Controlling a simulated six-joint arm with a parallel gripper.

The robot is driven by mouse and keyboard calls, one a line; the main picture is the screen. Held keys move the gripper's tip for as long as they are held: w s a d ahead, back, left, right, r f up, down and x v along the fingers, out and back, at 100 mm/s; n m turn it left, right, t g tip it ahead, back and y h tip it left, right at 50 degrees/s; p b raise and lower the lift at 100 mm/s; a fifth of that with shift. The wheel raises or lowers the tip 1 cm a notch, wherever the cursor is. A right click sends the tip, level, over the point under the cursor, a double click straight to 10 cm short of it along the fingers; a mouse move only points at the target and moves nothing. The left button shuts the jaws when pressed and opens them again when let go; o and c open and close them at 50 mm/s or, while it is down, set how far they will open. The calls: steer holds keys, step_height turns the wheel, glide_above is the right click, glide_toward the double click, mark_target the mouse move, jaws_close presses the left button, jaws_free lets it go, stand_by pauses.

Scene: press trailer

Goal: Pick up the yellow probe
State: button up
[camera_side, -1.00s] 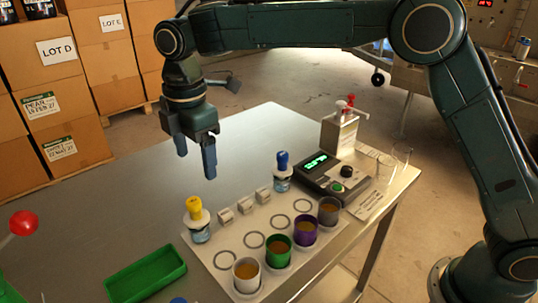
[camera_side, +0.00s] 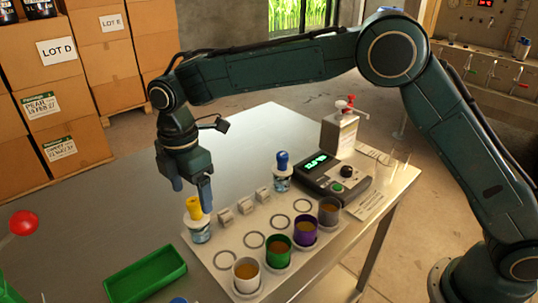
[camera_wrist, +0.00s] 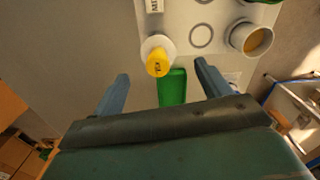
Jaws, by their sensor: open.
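The yellow probe (camera_side: 194,208) stands upright in a clear container of liquid (camera_side: 199,232) at the left corner of the light mat (camera_side: 228,262). My gripper (camera_side: 191,198) is open, just above and behind the probe in the side view, with one finger seen beside its yellow top. In the wrist view the yellow probe (camera_wrist: 158,63) shows ahead of my open gripper (camera_wrist: 160,78), between the lines of the two fingers and nearer the left one. Nothing is between the fingers that I can see held. Whether a finger touches the probe I cannot tell.
A blue probe (camera_side: 282,163) stands in its own container farther back. Several cups, including a green one (camera_side: 278,248) and a purple one (camera_side: 305,231), line the mat's front. A green tray (camera_side: 146,275) lies left of the mat, and a meter (camera_side: 333,178) stands at right.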

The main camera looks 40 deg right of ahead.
mark_target(196, 215)
steer(key=shift+f, duration=1.25)
steer(key=shift+w+d+f, duration=0.1)
steer(key=shift+w+f, duration=0.05)
steer(key=shift+f, duration=2.45)
steer(key=c, duration=1.2)
steer(key=shift+r, duration=0.1)
step_height(196, 215, up, 20)
